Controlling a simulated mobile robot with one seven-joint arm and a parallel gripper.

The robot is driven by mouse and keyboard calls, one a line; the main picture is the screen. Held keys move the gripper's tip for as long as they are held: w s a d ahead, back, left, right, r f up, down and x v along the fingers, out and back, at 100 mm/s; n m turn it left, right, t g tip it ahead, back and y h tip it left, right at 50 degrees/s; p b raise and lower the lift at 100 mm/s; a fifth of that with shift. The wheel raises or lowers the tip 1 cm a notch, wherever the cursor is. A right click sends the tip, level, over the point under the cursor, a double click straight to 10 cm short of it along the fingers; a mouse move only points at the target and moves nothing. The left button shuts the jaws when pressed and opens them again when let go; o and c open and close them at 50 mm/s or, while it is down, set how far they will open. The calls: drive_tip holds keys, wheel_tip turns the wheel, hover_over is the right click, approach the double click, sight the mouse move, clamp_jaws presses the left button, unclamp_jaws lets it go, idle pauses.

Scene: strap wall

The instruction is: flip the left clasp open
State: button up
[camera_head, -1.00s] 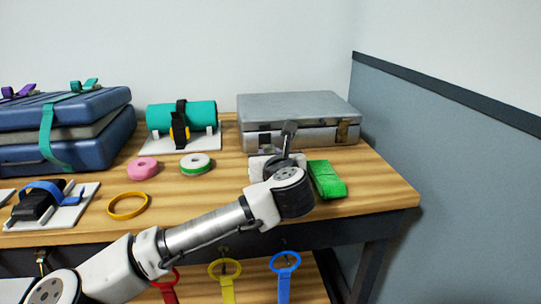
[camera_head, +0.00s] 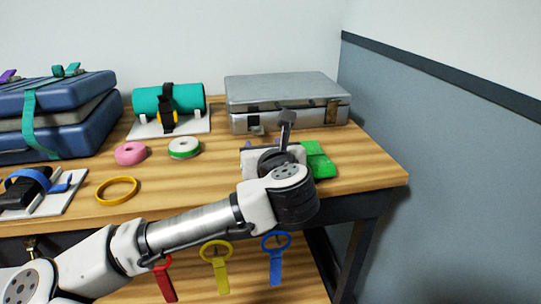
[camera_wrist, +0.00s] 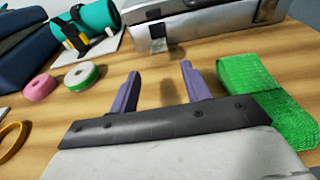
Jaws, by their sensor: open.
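The silver case (camera_head: 285,90) lies closed at the back right of the table. It also shows at the top of the wrist view (camera_wrist: 205,22). Its left clasp (camera_head: 256,130) has a small grey flap that sticks out low from the front face, seemingly folded down. The left clasp is also in the wrist view (camera_wrist: 159,45), straight ahead of the fingers. The right clasp (camera_head: 332,111) is brownish and lies flat against the front. My gripper (camera_wrist: 160,72) is open and empty, its purple fingers apart and short of the case. In the head view my wrist mostly hides it.
A green strap bundle (camera_head: 320,160) lies close to the right of my gripper. A pink roll (camera_head: 130,153), a green-white roll (camera_head: 184,148) and a yellow ring (camera_head: 117,190) lie to the left.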

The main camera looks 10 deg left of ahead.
drive_tip(key=v, duration=0.4)
drive_tip(key=shift+s+d, duration=0.1)
drive_tip(key=shift+s, duration=0.15)
drive_tip(key=shift+s+f+b, duration=0.2)
drive_tip(key=shift+s+b, duration=0.1)
drive_tip(key=shift+b, duration=0.7)
drive_tip(key=shift+s+d+r+b, duration=0.15)
drive_tip(key=shift+s+b, duration=0.25)
drive_tip(key=shift+b, duration=0.55)
drive_tip(key=shift+s+d+r+b, duration=0.25)
drive_tip(key=shift+s+r+b, duration=0.05)
drive_tip(key=shift+s+b, duration=0.3)
drive_tip(key=shift+r, duration=0.1)
